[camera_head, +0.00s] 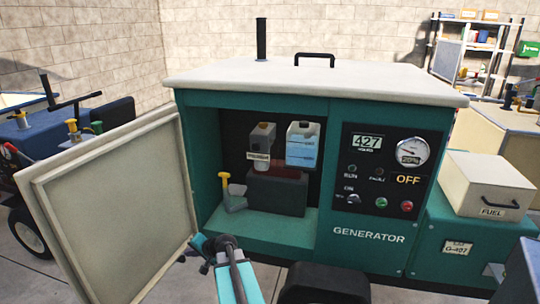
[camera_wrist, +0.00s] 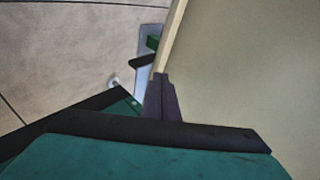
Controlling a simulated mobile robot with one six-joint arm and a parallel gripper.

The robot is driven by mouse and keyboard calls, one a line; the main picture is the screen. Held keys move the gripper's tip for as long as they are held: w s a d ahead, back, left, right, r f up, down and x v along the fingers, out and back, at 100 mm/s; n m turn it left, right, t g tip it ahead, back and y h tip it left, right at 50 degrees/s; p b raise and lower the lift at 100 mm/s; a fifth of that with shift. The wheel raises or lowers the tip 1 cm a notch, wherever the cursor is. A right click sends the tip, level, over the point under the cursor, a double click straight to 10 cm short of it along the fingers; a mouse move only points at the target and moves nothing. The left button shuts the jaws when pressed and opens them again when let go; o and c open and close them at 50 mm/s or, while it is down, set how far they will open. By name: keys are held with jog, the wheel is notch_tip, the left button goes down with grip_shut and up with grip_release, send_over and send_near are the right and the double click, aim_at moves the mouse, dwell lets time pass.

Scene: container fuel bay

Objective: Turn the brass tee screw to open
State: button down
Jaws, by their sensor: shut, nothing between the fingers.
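A small yellow upright piece with a short crosspiece (camera_head: 224,181) stands on a pale base at the lower left inside the generator's open compartment. It may be the brass tee screw, but it is too small to be sure. My gripper (camera_head: 199,243) is low in front of the compartment, beside the open door's right edge, and apart from the yellow piece. In the wrist view my gripper (camera_wrist: 159,82) is shut and empty, close to the pale door panel (camera_wrist: 250,70). The yellow piece does not show in the wrist view.
The open door (camera_head: 110,205) stands left of the compartment. The control panel (camera_head: 384,172) reads OFF. A FUEL box (camera_head: 487,183) is at right.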

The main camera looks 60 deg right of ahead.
aim_at(263, 125)
jog(key=s+d+r+m+t+h+p, duration=0.2)
jog(key=d+r+m+h, duration=0.1)
jog(key=d+r, duration=1.1)
jog(key=s+d+r+m+h+p, duration=0.2)
jog(key=s+d+r+m+h, duration=0.2)
jog(key=s+d+r, duration=0.4)
jog(key=s+d+r+m+h+p, duration=0.1)
jog(key=s+d+r+m+h, duration=0.3)
jog(key=s+d+r, duration=0.5)
jog(key=d+r+h, duration=0.1)
jog(key=d+r, duration=0.3)
jog(key=r, duration=0.4)
jog(key=shift+s+d+r+t+p, duration=0.15)
jog(key=shift+d+t+p, duration=0.15)
jog(key=shift+t+p, duration=0.1)
jog(key=shift+p+x, duration=1.7)
jog(key=shift+x, duration=5.3)
jog(key=shift+d+b, duration=0.35)
jog(key=shift+b, duration=0.85)
